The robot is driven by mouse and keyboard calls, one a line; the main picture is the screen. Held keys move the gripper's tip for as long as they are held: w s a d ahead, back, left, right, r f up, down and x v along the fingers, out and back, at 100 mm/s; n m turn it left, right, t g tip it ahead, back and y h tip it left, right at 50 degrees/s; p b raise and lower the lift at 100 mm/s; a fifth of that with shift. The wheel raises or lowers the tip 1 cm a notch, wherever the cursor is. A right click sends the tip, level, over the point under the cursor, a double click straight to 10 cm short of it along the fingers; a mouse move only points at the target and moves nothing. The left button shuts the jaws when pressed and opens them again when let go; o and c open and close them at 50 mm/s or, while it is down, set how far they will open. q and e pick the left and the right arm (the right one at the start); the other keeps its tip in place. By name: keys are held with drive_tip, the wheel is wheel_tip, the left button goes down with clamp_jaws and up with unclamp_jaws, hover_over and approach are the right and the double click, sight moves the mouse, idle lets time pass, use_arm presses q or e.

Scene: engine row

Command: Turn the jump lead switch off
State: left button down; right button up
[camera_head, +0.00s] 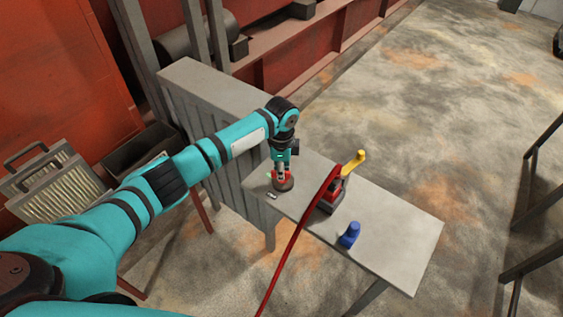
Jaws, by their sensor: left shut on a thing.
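My left arm reaches in from the left. Its gripper (282,174) points down at the back left end of the grey table and is shut on a small red round thing with a dark base (285,187). The fingertips are too small to show the exact contact. To its right stands a red and dark device (328,200) with a raised yellow handle (353,163). A thick red cable (294,235) runs from it toward the front. I cannot tell for certain which of these is the jump lead switch. My right gripper is not in view.
The table (405,245) is bare at its right end. A blue object (350,234) stands near its front edge, and a small pale piece (271,195) lies by my gripper. A grey ribbed cabinet (215,100) stands behind left. Dark frame legs (538,160) stand at right.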

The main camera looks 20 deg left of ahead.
use_arm(q)
drive_tip(key=n+p, duration=0.2)
drive_tip(key=shift+s+r+n, duration=0.1)
drive_tip(key=shift+r+n, duration=0.1)
drive_tip(key=shift+n, duration=0.2)
drive_tip(key=n+p, duration=0.3)
drive_tip(key=shift+d+n, duration=0.1)
drive_tip(key=shift+n, duration=0.2)
drive_tip(key=n+p, duration=0.2)
drive_tip(key=n, duration=0.1)
drive_tip(key=shift+f+n+p, duration=0.15)
drive_tip(key=shift+n+p, duration=0.25)
drive_tip(key=shift+n, duration=0.5)
drive_tip(key=c, duration=1.4)
unclamp_jaws()
drive_tip(key=shift+s, duration=0.1)
drive_tip(key=shift+o, duration=0.2)
wheel_tip(320, 180, up, 12)
